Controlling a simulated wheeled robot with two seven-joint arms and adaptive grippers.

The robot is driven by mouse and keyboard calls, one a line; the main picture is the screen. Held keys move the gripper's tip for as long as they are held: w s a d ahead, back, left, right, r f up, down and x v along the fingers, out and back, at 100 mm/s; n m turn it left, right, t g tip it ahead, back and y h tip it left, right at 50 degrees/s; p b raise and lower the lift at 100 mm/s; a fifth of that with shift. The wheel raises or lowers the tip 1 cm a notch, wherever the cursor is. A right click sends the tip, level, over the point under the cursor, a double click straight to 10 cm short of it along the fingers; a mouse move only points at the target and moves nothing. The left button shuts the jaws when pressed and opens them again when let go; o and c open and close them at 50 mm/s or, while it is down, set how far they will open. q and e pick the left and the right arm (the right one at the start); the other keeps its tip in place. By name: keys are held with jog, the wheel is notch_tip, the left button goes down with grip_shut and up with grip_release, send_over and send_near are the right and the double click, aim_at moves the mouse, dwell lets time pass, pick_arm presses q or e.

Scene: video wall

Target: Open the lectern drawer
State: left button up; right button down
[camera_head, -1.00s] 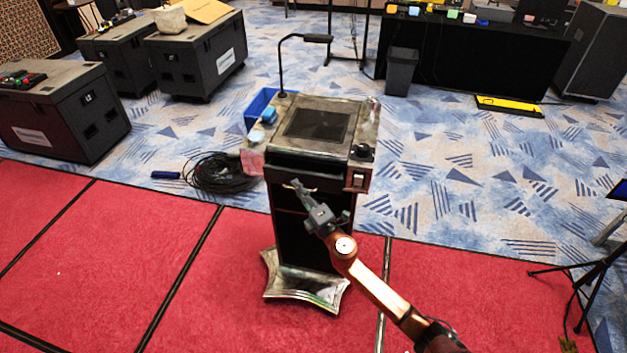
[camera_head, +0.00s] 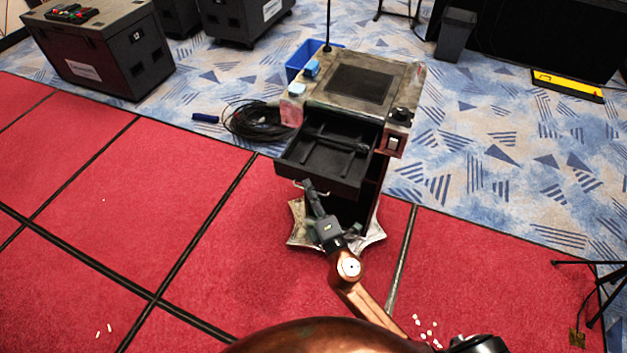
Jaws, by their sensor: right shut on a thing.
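The lectern (camera_head: 318,97) stands in the upper middle, with a dark panel set in its worn top. Its black drawer (camera_head: 312,176) is pulled well out toward me, and its inside with dividers shows. A pale handle (camera_head: 290,184) is on the drawer's front. My right gripper (camera_head: 309,187) is at the front of the drawer, shut on the handle; the fingertips are small and partly hard to make out. My left gripper is not in view.
A coil of black cable (camera_head: 258,121) lies left of the lectern, with a blue bin (camera_head: 304,56) behind it. A dark case (camera_head: 103,52) stands at upper left. Tripod legs (camera_head: 597,290) are at the right edge. The red floor at left is mostly clear.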

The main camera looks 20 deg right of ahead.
jog(key=shift+s+a, duration=0.1)
jog(key=shift+s, duration=0.05)
jog(key=c, duration=2.4)
grip_release()
jog(key=s, duration=0.4)
jog(key=s+f, duration=0.1)
jog(key=s, duration=0.3)
jog(key=s+d, duration=0.1)
jog(key=s, duration=0.3)
jog(key=shift+f, duration=0.3)
jog(key=shift+w, duration=0.1)
